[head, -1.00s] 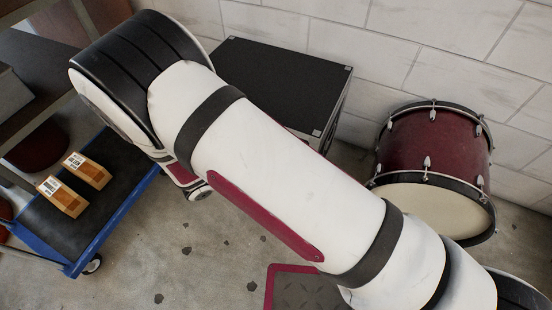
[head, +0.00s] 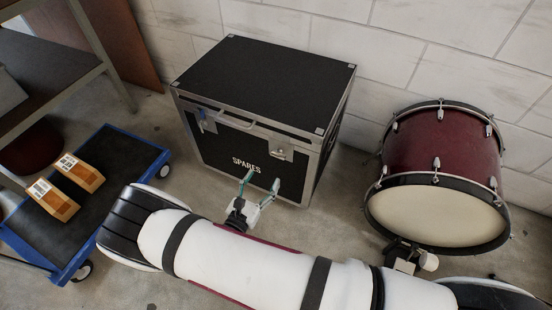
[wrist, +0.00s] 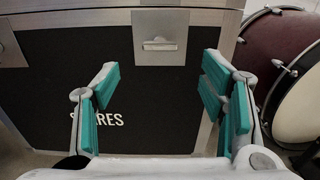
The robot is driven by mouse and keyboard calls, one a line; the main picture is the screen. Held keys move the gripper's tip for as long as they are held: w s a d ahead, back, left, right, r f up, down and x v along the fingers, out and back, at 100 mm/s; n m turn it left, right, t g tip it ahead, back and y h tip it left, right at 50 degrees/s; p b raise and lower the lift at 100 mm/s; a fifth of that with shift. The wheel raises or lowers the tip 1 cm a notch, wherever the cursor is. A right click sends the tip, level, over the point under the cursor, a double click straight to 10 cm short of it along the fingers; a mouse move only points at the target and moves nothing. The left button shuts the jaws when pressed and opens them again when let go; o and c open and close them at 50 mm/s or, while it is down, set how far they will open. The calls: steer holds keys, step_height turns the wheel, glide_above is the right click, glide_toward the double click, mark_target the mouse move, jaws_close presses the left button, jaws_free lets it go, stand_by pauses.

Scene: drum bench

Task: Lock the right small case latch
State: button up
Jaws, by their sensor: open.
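The black case (head: 215,139) marked SPARES stands on the floor against the wall, its lid down. Its right latch (head: 281,153) is a small metal plate on the front near the right corner. The latch also shows in the wrist view (wrist: 160,44), above and between my fingers, with its tab lying level. My gripper (head: 262,181) is open and empty in front of the case, below the right latch. In the wrist view my gripper (wrist: 160,92) has its teal pads wide apart.
A red bass drum (head: 440,165) stands to the right of the case, its pedal in front. A blue cart (head: 118,150) with two cardboard boxes (head: 78,172) is at left, beside a shelf (head: 60,85). Some floor is clear between cart and case.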

mark_target(277, 157)
steer(key=b+x, duration=0.2)
steer(key=x, duration=0.8)
steer(key=shift+w, duration=0.15)
steer(key=shift+d, duration=0.1)
steer(key=c, duration=1.2)
